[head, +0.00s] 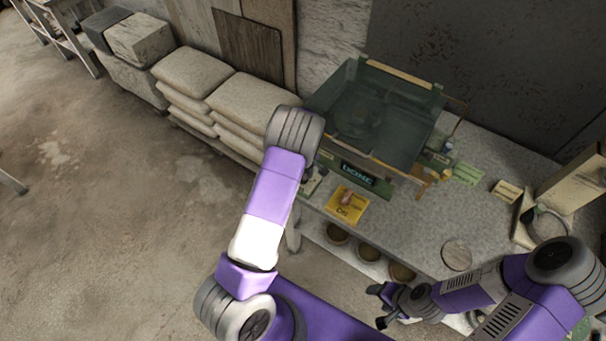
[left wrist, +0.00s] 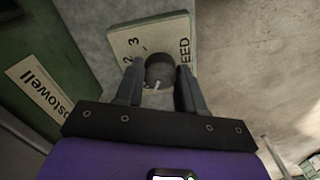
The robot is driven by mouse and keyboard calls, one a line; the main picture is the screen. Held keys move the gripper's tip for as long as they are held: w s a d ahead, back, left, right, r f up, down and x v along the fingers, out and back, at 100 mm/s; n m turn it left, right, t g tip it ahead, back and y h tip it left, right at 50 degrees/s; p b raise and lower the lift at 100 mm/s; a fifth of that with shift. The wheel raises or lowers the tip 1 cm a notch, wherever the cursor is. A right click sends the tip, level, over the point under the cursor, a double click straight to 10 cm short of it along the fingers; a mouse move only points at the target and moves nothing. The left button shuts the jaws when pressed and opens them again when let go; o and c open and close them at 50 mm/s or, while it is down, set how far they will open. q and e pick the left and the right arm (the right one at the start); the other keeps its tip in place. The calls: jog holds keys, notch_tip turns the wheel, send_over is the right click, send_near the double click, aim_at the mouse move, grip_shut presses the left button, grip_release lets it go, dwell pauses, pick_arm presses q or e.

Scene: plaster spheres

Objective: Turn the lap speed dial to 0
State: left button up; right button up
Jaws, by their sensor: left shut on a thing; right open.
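The lap speed dial (left wrist: 160,66) is a dark round knob on a cream plate (left wrist: 124,40) in the left wrist view. The plate shows the figures 2 and 3 and part of the word SPEED. A small pale mark shows at the knob's near edge; which figure it points to cannot be told. My left gripper (left wrist: 160,88) is shut on the knob, one finger on each side. In the head view my left arm hides the dial. My right gripper (head: 379,306) is open and empty, low in the head view, in front of the bench.
A green machine with a tank (head: 375,115) and a DONE sign (head: 357,173) stands on the grey bench (head: 405,218). A round disc (head: 457,254) lies to the right. Sacks (head: 255,103) are stacked at the left.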

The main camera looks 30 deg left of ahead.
pick_arm(q)
jog(key=o, duration=1)
jog(key=shift+o, duration=0.2)
notch_tip(320, 180, up, 8)
jog(key=shift+f, duration=0.2)
